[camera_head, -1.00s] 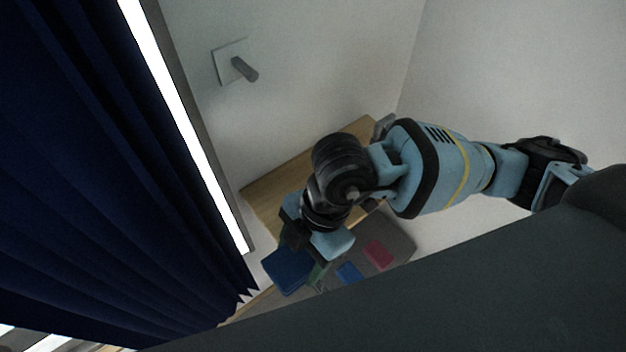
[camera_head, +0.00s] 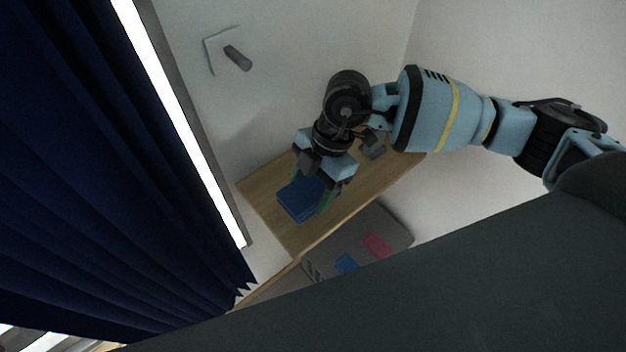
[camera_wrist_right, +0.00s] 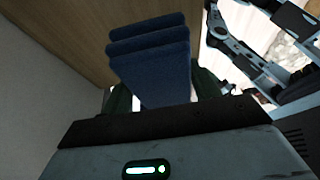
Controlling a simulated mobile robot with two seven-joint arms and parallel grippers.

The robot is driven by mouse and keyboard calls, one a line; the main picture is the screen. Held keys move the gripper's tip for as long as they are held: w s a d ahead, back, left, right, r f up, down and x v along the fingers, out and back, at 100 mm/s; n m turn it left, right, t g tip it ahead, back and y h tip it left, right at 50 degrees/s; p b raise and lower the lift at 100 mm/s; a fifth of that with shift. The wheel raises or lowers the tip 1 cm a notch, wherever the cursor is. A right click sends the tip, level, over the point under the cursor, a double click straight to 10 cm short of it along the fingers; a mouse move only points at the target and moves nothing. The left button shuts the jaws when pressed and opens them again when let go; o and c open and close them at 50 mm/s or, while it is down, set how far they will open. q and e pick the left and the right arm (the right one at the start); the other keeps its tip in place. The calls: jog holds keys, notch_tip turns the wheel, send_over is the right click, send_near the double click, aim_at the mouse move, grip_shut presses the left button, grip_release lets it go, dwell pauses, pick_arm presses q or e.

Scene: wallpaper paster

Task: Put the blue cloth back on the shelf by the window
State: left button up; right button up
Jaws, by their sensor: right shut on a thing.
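The blue cloth (camera_head: 299,199) is a folded dark blue stack. In the head view it shows over the left part of the wooden shelf (camera_head: 262,190), by the window. My right gripper (camera_head: 318,192) is shut on the blue cloth. In the right wrist view the folded cloth (camera_wrist_right: 150,65) stands out from between the greenish fingers (camera_wrist_right: 160,100), with a wooden surface behind it. I cannot tell whether the cloth touches the shelf. My left gripper is not in view.
A dark blue curtain (camera_head: 95,170) and bright window strip (camera_head: 180,120) border the shelf on the left. A small grey object (camera_head: 374,148) is on the shelf's right part. Below is a grey surface (camera_head: 392,222) with red and blue patches. A wall peg (camera_head: 238,58) sticks out above.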

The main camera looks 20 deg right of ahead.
aim_at(313, 182)
jog(key=shift+w+d+f, duration=0.1)
jog(key=shift+w+d, duration=0.25)
jog(key=shift+w, duration=0.25)
jog(key=shift+w+d+f, duration=0.1)
jog(key=shift+w+d, duration=0.2)
jog(key=shift+w, duration=0.25)
jog(key=shift+w+d, duration=0.3)
jog(key=shift+w, duration=0.25)
notch_tip(313, 182, down, 2)
jog(key=shift+f, duration=0.55)
jog(key=shift+f+p, duration=0.15)
jog(key=shift+p, duration=0.15)
jog(key=o, duration=1)
